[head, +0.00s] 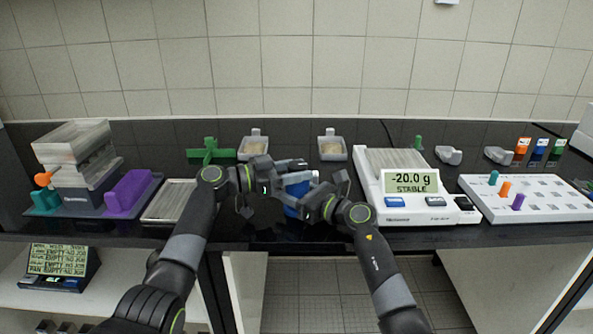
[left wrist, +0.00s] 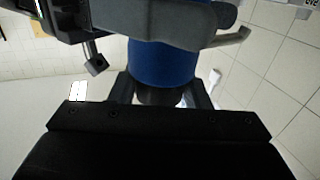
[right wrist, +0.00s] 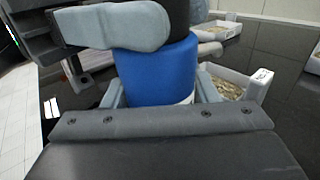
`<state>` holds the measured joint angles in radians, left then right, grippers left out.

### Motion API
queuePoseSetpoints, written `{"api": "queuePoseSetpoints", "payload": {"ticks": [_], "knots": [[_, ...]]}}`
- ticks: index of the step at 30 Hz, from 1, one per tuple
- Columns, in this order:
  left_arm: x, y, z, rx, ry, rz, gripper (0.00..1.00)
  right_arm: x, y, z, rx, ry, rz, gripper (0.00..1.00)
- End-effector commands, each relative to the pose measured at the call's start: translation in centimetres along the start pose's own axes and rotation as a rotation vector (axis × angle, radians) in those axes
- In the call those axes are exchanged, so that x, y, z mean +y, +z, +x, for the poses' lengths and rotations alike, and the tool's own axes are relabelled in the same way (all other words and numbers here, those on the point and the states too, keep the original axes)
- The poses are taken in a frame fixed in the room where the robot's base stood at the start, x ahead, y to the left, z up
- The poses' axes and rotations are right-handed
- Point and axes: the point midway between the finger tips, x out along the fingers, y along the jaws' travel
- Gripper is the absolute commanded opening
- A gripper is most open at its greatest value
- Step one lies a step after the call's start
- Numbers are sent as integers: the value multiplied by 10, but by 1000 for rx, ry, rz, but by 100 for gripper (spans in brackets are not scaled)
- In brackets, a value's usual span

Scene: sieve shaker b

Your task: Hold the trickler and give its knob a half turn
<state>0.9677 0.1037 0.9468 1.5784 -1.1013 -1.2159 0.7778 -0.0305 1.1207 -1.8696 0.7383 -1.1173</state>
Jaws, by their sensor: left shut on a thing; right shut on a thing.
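The trickler (head: 297,188) has a blue body and a dark upper part; in the head view both grippers partly cover it at the front of the bench. My left gripper (head: 298,166) is at its upper end, shut on the dark part, which I take for the knob (left wrist: 160,96). My right gripper (head: 318,196) is shut on the blue body, lower down. The blue body also shows in the left wrist view (left wrist: 160,62) and in the right wrist view (right wrist: 158,72). The knob's turn angle cannot be read.
A balance (head: 412,205) reading -20.0 g STABLE stands to the right, beside a white peg board (head: 530,210). Two small trays (head: 252,156) (head: 332,157) and a green holder (head: 210,154) stand behind. Sieves and a purple block (head: 130,192) are at left.

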Motion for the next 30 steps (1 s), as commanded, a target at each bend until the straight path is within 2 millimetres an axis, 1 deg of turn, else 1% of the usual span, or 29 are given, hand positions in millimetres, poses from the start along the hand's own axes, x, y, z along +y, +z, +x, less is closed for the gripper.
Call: {"api": "queuePoseSetpoints", "payload": {"ticks": [1,17,18,22,23,30], "knots": [[-1,3,-1,-5,4,-3,20,2,1,1,-2,5,-1,14],[-1,3,-1,-3,22,-3,20,2,1,1,-3,6,1,14],[-1,3,-1,-3,22,-3,47,2,1,1,-3,6,1,14],[-1,2,-1,-1,23,-2,64,2,1,1,-3,4,1,14],[-1,2,-1,-1,23,-2,65,2,1,1,-3,4,1,14],[0,0,-1,0,25,-1,65,1,1,0,-2,2,1,14]]}}
